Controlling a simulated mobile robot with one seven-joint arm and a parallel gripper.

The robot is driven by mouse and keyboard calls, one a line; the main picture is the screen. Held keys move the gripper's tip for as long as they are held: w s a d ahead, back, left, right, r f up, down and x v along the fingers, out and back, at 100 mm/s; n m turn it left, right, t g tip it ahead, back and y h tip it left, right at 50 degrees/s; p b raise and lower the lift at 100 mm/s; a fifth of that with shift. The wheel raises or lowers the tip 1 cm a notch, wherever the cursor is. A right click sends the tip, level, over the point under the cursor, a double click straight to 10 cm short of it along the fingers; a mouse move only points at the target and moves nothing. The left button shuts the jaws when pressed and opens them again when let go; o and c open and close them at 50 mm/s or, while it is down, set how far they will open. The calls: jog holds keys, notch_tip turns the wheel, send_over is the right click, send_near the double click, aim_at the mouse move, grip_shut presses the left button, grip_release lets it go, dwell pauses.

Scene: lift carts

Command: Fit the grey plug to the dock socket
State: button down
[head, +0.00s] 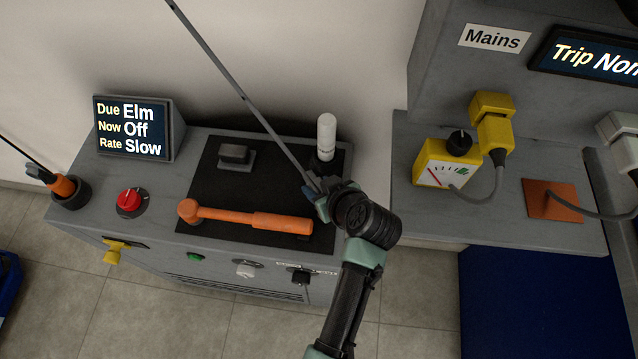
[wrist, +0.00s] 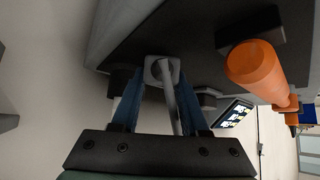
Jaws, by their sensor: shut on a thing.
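My gripper (head: 318,192) is over the right side of the black mat on the left cart. It is shut on a long thin grey rod (head: 237,84), which slants up and left out of the head view. In the wrist view the rod (wrist: 170,103) and a grey block end with a round mark (wrist: 161,70) show between the fingers. A light grey plug-shaped piece (head: 617,125) is at the right edge of the head view, partly cut off. I cannot tell whether it is the grey plug. No socket is clearly identifiable as the dock socket.
An orange mallet (head: 245,219), a grey block (head: 236,156) and a white-topped cylinder (head: 326,137) are near my gripper. A yellow plug (head: 493,122) stands by a yellow meter (head: 446,165). An orange plate (head: 551,200) lies right. An orange-handled tool (head: 62,187) stands in a holder.

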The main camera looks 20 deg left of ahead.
jog(key=shift+f, duration=0.15)
jog(key=shift+c, duration=2.1)
grip_release()
jog(key=shift+b, duration=0.3)
jog(key=p+v, duration=0.1)
jog(key=v, duration=1.2)
jog(key=shift+w, duration=0.2)
